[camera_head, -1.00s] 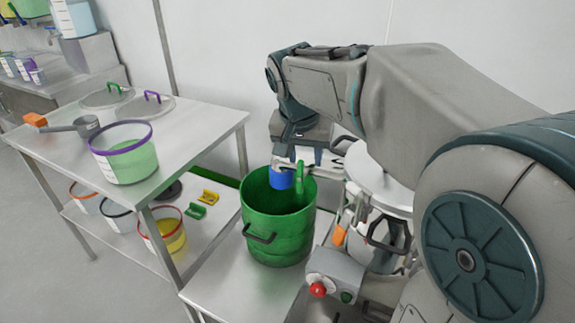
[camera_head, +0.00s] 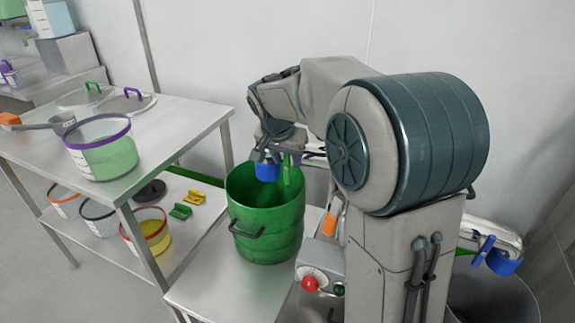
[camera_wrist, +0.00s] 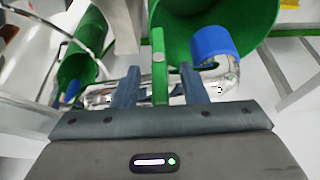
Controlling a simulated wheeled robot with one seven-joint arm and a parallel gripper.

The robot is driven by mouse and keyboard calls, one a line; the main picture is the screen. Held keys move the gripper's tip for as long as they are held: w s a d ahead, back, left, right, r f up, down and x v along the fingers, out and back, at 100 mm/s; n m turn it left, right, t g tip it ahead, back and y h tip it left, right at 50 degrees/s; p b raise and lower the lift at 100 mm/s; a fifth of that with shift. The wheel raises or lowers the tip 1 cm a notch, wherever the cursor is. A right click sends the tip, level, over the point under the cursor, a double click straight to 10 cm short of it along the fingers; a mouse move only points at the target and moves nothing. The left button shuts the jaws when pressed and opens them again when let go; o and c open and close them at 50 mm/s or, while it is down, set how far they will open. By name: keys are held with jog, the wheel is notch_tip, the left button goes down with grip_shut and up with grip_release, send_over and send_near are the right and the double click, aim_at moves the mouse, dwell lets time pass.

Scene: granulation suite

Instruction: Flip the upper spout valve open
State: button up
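The upper spout is a shiny metal pipe with a blue end (camera_head: 267,171), over the open green drum (camera_head: 262,248). The blue end also shows in the wrist view (camera_wrist: 213,42), right of my fingers. The green valve lever (camera_wrist: 160,65) stands up from the pipe. My gripper (camera_wrist: 159,84) is open, with one finger on each side of the lever and visible gaps to both. In the head view my gripper (camera_head: 268,156) is just above the spout, and my arm hides the pipe's far end.
A control box with a red button (camera_head: 310,284) stands right of the drum. A second spout with a blue end (camera_head: 504,262) shows at the far right. A steel table (camera_head: 190,122) at left holds a green-filled tub (camera_head: 108,160), lids and a scoop.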

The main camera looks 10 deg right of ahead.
jog(key=shift+x, duration=1.15)
grip_shut()
